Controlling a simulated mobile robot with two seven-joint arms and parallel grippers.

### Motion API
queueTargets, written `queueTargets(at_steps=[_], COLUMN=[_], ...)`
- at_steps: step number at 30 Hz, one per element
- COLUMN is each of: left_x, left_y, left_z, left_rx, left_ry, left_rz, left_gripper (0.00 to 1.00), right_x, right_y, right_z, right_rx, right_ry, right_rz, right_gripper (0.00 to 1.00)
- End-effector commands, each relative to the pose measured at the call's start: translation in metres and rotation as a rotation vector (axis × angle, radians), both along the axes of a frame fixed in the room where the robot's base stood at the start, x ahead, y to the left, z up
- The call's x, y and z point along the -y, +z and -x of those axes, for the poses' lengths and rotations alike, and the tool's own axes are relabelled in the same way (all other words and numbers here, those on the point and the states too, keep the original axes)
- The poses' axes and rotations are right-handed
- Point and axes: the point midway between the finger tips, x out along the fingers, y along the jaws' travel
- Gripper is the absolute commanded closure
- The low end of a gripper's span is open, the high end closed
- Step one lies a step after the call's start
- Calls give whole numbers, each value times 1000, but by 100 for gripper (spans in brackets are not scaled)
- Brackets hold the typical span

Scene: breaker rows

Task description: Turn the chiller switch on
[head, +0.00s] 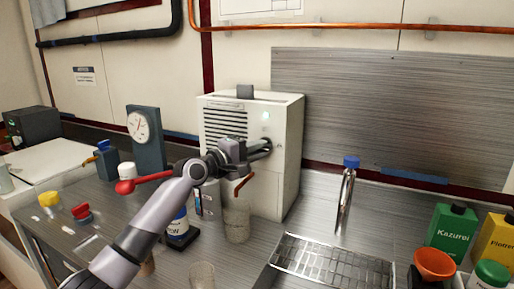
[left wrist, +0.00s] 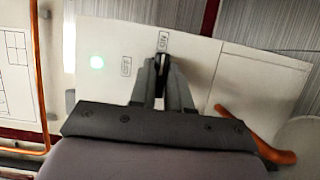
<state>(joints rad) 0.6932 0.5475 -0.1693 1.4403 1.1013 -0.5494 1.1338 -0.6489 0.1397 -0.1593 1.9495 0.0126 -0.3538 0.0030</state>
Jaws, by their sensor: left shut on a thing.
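The chiller (head: 225,112) is a white box with front vents, standing at the back middle of the bench. My left gripper (head: 266,149) is at the chiller's front, below the light. In the left wrist view its fingertips (left wrist: 162,62) are closed on a small dark switch (left wrist: 162,58) beside a small label. The fingers hide most of the switch, and its position cannot be told. My right gripper is not in view.
An orange-brown spout (head: 242,185) sticks out below the gripper, over a clear beaker (head: 236,222). A wire rack (head: 330,262), blue-capped tube (head: 345,195) and green bottle (head: 451,228) are right.

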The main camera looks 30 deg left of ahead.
Motion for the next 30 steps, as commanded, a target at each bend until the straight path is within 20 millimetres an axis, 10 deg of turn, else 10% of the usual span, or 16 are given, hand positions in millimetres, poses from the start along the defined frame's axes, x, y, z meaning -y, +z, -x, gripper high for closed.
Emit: queueTargets(at_steps=[13,14,16,30], left_x=[0,0,0,-5], left_y=[-1,-1,-1,-2], left_z=[0,0,0,12], left_rx=[-2,-2,-1,-2], left_ry=[1,1,1,1], left_rz=[-16,-16,-14,-11], left_gripper=[100,73,57,57], right_x=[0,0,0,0], right_y=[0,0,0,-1], right_z=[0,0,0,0], right_rx=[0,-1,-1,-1], right_ry=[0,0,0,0], right_rz=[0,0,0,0], right_gripper=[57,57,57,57])
